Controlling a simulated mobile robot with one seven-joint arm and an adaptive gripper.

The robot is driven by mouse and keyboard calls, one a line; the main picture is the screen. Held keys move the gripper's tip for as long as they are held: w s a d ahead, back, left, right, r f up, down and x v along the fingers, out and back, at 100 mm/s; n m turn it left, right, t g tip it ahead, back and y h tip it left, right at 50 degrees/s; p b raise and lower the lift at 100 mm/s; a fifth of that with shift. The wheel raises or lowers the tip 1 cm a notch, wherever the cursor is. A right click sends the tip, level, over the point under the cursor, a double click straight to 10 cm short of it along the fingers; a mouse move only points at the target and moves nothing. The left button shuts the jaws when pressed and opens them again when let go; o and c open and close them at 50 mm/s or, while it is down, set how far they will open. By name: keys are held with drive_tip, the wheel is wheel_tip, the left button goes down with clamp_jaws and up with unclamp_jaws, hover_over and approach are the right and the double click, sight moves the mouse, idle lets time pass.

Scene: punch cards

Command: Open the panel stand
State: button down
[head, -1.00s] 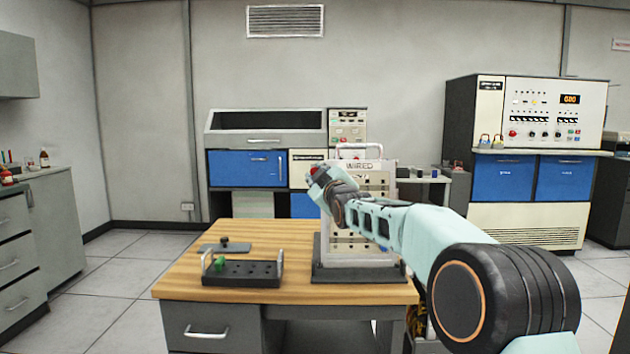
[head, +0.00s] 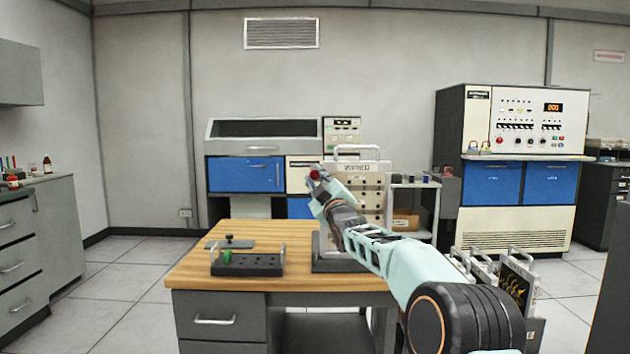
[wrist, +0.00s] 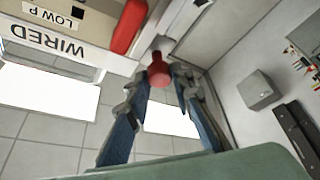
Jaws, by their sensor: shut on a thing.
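The panel stand is a white upright panel (head: 371,195) with a "WIRED" label and a carry handle on top, on a dark base (head: 333,263) at the right of the wooden desk. My gripper (head: 317,177) is at the panel's upper left edge, and my forearm hides part of the panel's left side and base. In the wrist view, my gripper (wrist: 160,80) is closed around a red knob (wrist: 158,70). A red bar (wrist: 129,26) lies beside it, close to the "WIRED" label (wrist: 60,42). The knob also shows as a red spot in the head view (head: 314,174).
A dark rack (head: 262,262) with a green piece in it and a flat grey plate (head: 229,243) lie on the desk's left part. Several framed boards (head: 515,280) stand at the desk's right. Desk space between rack and stand is narrow. Floor at left is clear.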

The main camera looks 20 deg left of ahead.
drive_tip(key=shift+f, duration=0.25)
drive_tip(key=c, duration=2)
unclamp_jaws()
drive_tip(key=shift+s, duration=0.1)
drive_tip(key=shift+c, duration=0.2)
drive_tip(key=o, duration=0.3)
drive_tip(key=shift+r, duration=0.15)
drive_tip(key=shift+s+d, duration=0.1)
drive_tip(key=shift+s, duration=0.05)
drive_tip(key=shift+v, duration=5.9)
